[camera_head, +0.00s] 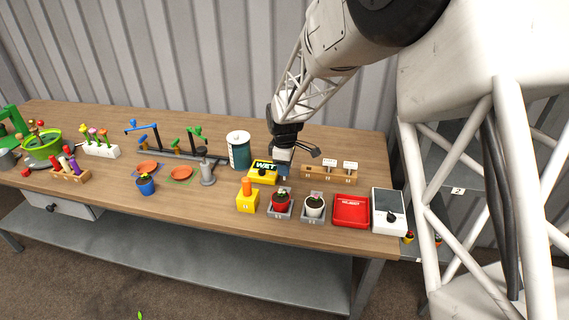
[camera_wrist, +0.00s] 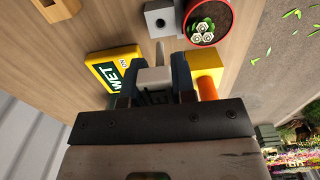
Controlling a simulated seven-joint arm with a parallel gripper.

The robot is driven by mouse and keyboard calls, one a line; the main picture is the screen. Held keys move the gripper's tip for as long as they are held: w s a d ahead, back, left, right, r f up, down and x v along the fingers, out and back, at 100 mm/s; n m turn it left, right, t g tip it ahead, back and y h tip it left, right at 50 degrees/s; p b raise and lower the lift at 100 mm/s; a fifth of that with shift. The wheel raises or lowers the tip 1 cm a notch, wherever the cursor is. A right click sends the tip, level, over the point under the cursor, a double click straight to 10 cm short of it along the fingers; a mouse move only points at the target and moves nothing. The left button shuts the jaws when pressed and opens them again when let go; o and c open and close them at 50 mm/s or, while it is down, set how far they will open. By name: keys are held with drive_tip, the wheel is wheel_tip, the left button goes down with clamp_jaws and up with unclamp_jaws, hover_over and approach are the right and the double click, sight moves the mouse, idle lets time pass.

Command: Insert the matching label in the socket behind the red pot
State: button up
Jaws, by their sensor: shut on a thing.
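My gripper (camera_wrist: 153,75) is shut on a pale label (camera_wrist: 155,77) with a dark marking, which I cannot read. Its narrow stake points toward the grey socket block (camera_wrist: 158,18) in the wrist view and appears apart from it. The block has a dark round hole and sits beside the red pot (camera_wrist: 210,22), which holds a small green and white plant. In the head view my gripper (camera_head: 283,168) is above the table behind the red pot (camera_head: 281,201); the held label is hard to make out there.
A yellow WET box (camera_head: 263,173) and a yellow block (camera_head: 247,202) with an orange peg stand close by at left. A white pot (camera_head: 314,206), a red tray (camera_head: 351,211) and a white device (camera_head: 388,208) stand right. A wooden rack (camera_head: 338,176) holds two white labels.

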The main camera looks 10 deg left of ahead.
drive_tip(key=shift+f, duration=1.75)
drive_tip(key=shift+f, duration=2.1)
idle(1.1)
drive_tip(key=o, duration=1)
drive_tip(key=shift+r, duration=3.9)
